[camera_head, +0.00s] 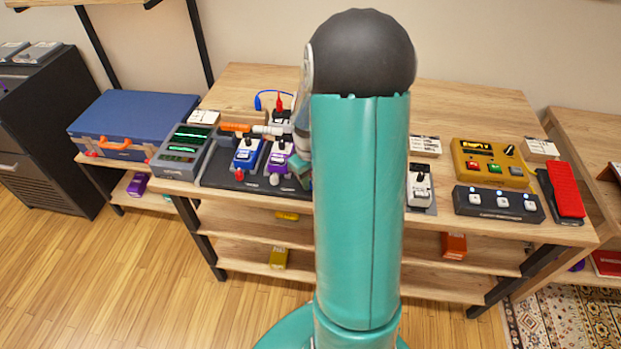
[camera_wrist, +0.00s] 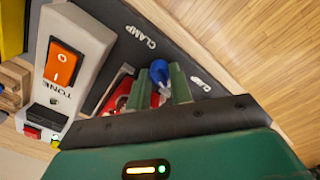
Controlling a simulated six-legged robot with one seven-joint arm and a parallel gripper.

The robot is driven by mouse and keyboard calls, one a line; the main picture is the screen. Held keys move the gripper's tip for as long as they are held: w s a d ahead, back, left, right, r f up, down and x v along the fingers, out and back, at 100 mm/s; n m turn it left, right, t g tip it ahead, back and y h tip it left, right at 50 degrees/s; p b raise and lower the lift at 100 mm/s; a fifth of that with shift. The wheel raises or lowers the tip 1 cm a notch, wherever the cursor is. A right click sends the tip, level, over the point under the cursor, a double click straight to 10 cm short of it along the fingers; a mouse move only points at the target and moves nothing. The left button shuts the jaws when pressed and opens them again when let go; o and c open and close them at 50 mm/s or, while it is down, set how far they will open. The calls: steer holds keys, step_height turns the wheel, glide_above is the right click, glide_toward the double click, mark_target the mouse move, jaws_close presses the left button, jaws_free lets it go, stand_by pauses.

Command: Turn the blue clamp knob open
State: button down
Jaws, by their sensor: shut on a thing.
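The blue clamp knob (camera_wrist: 159,72) shows in the wrist view, near the dark board's edge and close to a printed CLAMP label. My gripper (camera_wrist: 160,88) has its two green fingers on either side of the knob's lower part, shut on it. The knob's top sticks out past the fingertips. Something red and metallic (camera_wrist: 117,97) lies beside and behind the fingers, partly hidden. In the head view my arm covers most of my gripper and the knob cannot be made out.
A white pedal with an orange rocker switch (camera_wrist: 66,62) stands left in the wrist view. In the head view, a blue pedal (camera_head: 246,156) and a purple pedal (camera_head: 280,158) stand left of my arm. A yellow box (camera_head: 490,165) and red pedal (camera_head: 565,190) stand right.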

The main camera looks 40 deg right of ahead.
steer(key=shift+r+n, duration=0.1)
steer(key=shift+n, duration=1.9)
